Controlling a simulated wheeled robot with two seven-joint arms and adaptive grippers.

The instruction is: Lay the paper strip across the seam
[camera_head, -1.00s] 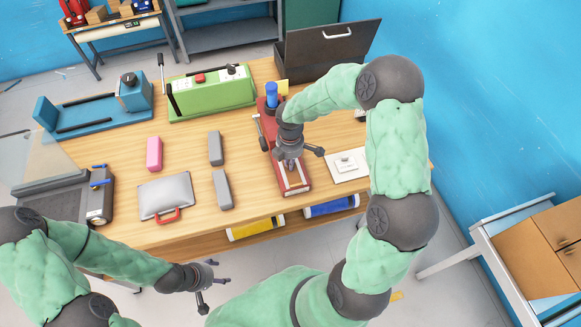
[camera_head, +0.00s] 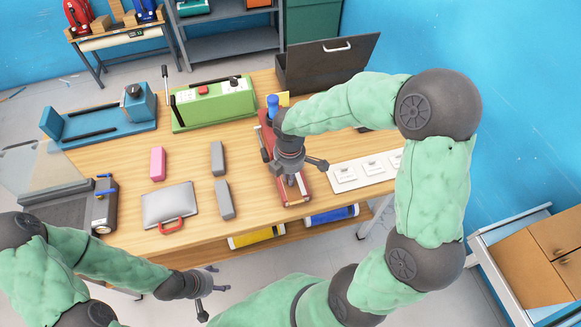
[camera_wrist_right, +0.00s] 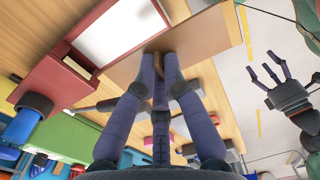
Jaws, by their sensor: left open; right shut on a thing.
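My right gripper (camera_head: 291,184) is low over the front end of the long red device (camera_head: 303,197) on the table. In the right wrist view its fingers (camera_wrist_right: 160,62) are closed on the edge of a flat brown piece (camera_wrist_right: 200,42), which looks like the paper strip. The brown piece reaches across the red device (camera_wrist_right: 60,82) and partly covers a white rectangle (camera_wrist_right: 112,32) in it. I cannot tell whether it touches. The seam is not clearly visible. My left gripper (camera_head: 206,284) is open and empty in front of the table, and shows in the wrist view (camera_wrist_right: 264,74).
A panel with white pads (camera_head: 372,167) lies right of the red device. Two grey blocks (camera_head: 224,199), a pink block (camera_head: 158,163) and a silver case (camera_head: 168,203) are to the left. Behind stand a green machine (camera_head: 213,104) and an open dark box (camera_head: 329,68).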

